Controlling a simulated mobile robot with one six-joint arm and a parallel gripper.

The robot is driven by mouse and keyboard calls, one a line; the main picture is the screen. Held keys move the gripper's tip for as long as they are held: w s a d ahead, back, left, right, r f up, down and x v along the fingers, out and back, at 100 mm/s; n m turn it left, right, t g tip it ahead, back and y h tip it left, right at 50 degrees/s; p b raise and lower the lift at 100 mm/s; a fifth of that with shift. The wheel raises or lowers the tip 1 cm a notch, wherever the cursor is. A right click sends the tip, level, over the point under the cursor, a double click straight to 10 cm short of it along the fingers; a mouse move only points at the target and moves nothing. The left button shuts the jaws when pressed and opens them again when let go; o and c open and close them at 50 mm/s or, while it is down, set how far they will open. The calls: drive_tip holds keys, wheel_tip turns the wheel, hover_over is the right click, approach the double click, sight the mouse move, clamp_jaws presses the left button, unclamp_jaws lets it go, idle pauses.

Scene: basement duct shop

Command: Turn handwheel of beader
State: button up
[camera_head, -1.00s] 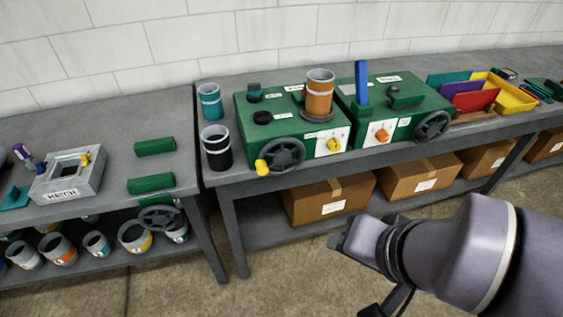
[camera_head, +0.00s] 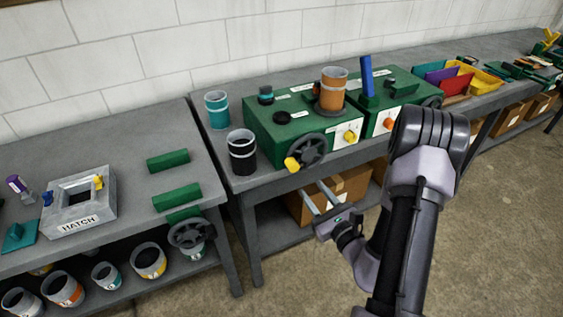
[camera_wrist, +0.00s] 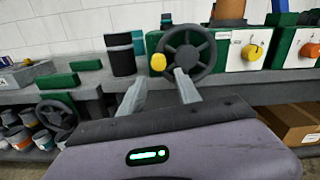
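Two green machines stand on the right bench; their small labels are not readable, so I cannot tell which is the beader. The left machine (camera_head: 268,123) carries an orange cylinder (camera_head: 333,92) and has a dark spoked handwheel (camera_head: 306,150) with a yellow knob (camera_head: 292,164) at its lower left. In the wrist view this handwheel (camera_wrist: 187,50) stands just beyond my fingers, its yellow knob (camera_wrist: 158,62) at its left. My gripper (camera_head: 314,189) is open and empty, low in front of the wheel. The right finger overlaps the wheel's lower rim in the wrist view; contact is unclear.
The right machine's handwheel (camera_head: 432,102) is partly hidden by my arm. A black cup (camera_head: 242,152) and a teal cup (camera_head: 217,110) stand left of the machines. A cardboard box (camera_head: 355,184) sits below. A loose handwheel (camera_head: 190,233) is at the left bench.

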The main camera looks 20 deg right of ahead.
sight(295, 168)
drive_tip(key=w, duration=1.3)
drive_tip(key=shift+w+a, duration=0.15)
drive_tip(key=shift+a, duration=0.15)
clamp_jaws()
idle(0.6)
